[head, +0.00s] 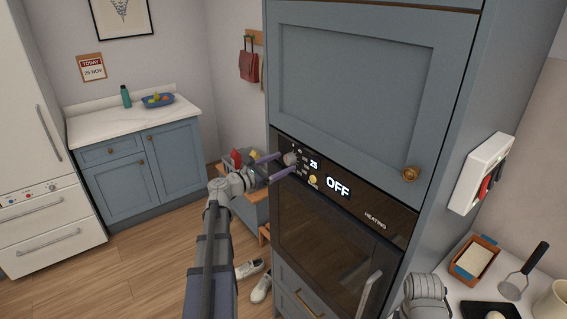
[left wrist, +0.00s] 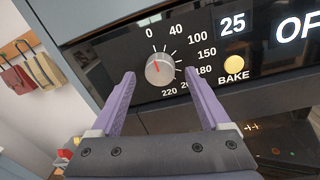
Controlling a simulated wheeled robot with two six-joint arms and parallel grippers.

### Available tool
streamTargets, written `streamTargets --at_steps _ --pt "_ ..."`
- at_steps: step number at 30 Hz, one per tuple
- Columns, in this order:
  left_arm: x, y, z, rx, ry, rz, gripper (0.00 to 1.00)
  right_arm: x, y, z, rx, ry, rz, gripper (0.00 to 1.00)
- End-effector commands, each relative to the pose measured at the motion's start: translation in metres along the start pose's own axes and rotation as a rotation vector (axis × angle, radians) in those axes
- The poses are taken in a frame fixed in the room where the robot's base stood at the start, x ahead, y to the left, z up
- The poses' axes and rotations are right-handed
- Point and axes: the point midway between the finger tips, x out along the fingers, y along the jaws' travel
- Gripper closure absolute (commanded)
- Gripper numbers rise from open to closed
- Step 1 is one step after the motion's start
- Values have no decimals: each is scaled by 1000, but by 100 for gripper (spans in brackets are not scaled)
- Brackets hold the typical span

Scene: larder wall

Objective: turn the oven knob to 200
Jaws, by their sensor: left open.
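The oven knob (head: 290,158) is a small round silver dial on the black oven panel (head: 370,205). In the left wrist view the knob (left wrist: 160,69) has a red mark on the left part of its face, away from the printed numbers to its right. The scale runs from 0 at the top clockwise to 220 below; the 200 label is partly hidden by a finger. The display (head: 337,187) reads 25 and OFF. My left gripper (head: 283,163) is open, its purple fingers either side of and just below the knob; contact cannot be told.
A yellow BAKE button (left wrist: 236,70) sits right of the knob. A blue cabinet door (head: 350,90) with a brass knob (head: 410,174) is above the oven. White shoes (head: 255,275) lie on the floor. A counter with a masher (head: 523,272) is at right.

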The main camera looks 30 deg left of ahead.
Motion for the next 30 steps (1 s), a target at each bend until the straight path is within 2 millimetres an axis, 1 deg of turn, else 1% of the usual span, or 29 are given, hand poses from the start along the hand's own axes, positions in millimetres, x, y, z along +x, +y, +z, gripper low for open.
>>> streamTargets --at_steps 1,4,14,30 --pt "6 1 0 0 0 -1 20 0 0 0 0 0 0 50" --pt "11 0 0 0 0 0 20 0 0 0 0 0 0 50" --pt "13 0 0 0 0 0 21 0 0 0 0 0 0 50" --pt "12 0 0 1 0 0 82 0 0 0 0 0 0 50"
